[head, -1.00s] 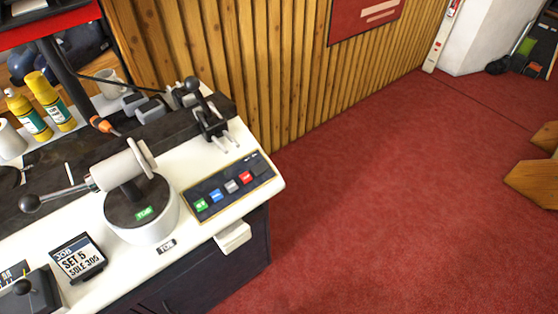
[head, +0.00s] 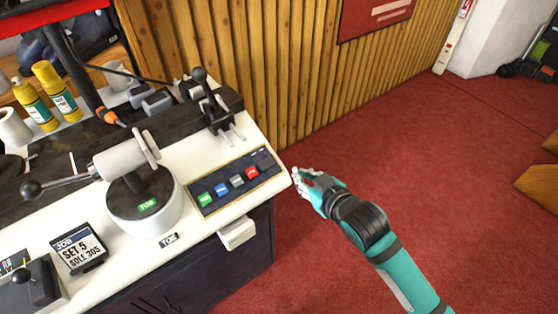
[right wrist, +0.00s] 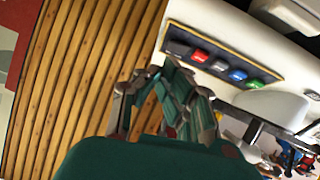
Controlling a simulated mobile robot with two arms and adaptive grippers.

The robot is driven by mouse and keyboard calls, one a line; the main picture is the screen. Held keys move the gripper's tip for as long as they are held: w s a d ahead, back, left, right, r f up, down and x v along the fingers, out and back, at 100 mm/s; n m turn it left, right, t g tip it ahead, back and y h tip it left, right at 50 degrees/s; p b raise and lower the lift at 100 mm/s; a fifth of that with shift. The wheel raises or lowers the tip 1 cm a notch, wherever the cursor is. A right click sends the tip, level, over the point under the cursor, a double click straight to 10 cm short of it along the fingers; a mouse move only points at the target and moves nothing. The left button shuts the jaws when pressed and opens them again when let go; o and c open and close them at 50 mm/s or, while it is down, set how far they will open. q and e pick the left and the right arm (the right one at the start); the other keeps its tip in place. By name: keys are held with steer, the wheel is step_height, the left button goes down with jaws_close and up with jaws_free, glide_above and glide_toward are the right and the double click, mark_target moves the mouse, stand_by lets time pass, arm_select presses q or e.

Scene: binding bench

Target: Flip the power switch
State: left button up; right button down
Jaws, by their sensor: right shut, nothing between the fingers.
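The control panel (head: 231,206) is a dark plate with a tan border near the bench's right front corner. It carries a row of green (head: 204,198), blue (head: 221,189), grey (head: 236,181) and red (head: 251,173) buttons. A dark switch (head: 265,160) sits at its right end; its label and position are too small to read. My right gripper (head: 297,176) is shut and empty, just right of the bench corner and apart from the panel. In the right wrist view the gripper (right wrist: 165,85) partly overlaps the bench edge, with the dark switch (right wrist: 178,48) beyond it. My left gripper is out of view.
A white drum with a lever-handled clamp (head: 144,210) stands left of the panel. A small lever unit (head: 218,115) stands behind it. A JOB display (head: 78,250) is at the front left.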

steer(key=r, duration=0.2)
steer(key=s+a+r, duration=0.1)
steer(key=shift+r, duration=0.1)
steer(key=shift+w, duration=0.15)
glide_above(266, 164)
steer(key=s+d, duration=0.2)
steer(key=d, duration=0.2)
step_height(266, 164, down, 4)
steer(key=shift+w+a+f, duration=0.1)
steer(key=shift+w+f, duration=0.05)
steer(key=shift+f, duration=0.45)
steer(key=shift+w+a+f, duration=0.1)
steer(key=shift+f, duration=0.45)
steer(key=shift+w+f, duration=0.25)
steer(key=shift+f, duration=0.3)
